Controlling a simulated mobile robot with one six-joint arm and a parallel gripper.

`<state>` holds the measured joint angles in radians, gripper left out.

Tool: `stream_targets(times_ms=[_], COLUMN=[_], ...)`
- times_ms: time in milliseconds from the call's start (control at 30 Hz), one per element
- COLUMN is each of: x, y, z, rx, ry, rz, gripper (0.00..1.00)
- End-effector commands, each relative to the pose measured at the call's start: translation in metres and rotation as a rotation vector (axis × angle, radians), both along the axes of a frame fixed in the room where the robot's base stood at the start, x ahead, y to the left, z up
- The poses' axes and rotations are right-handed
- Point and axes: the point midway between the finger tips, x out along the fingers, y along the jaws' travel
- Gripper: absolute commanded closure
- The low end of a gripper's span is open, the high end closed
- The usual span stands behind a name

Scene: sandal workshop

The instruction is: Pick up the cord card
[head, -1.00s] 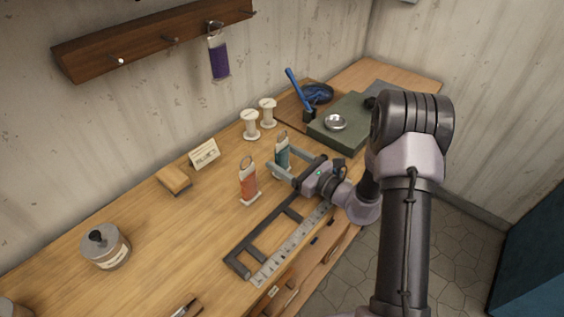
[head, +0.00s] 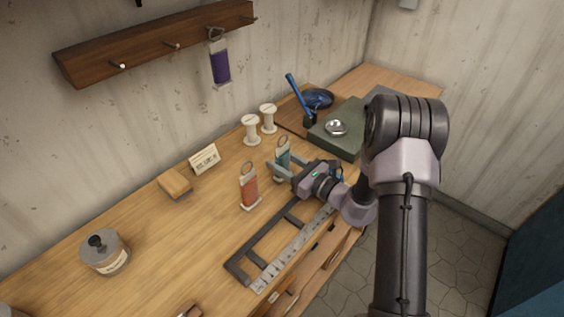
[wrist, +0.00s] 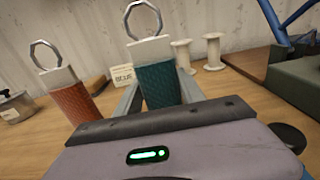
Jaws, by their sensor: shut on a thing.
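Three cord cards with metal rings at the top show in the head view. The teal cord card (head: 283,156) stands upright on the bench between my gripper's fingers. My gripper (head: 279,168) is shut on it. In the wrist view, the teal card (wrist: 158,86) is centred with a finger at each side, and its lower end is hidden behind my gripper body. The orange cord card (head: 249,188) stands upright to the left, apart from my gripper. The purple cord card (head: 220,63) hangs from a peg of the wall rack (head: 155,42).
Two white spools (head: 251,130) stand behind the teal card. A green block (head: 338,133) with a metal dish is to the right. A dark frame (head: 252,246) and a ruler (head: 292,250) lie along the front edge. The left bench has free room.

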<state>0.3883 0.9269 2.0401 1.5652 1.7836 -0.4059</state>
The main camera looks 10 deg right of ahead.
Motion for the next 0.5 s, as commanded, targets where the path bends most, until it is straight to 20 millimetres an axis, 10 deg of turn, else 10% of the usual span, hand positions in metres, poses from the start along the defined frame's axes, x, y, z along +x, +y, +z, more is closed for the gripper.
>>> stream_targets(times_ms=[233,500], x=[0.000,-0.066], y=[0.000,-0.009], z=[0.038,0.039], rx=[0.000,0.002], ry=[-0.001,0.004], rz=[0.000,-0.004], gripper=[0.96,0.96])
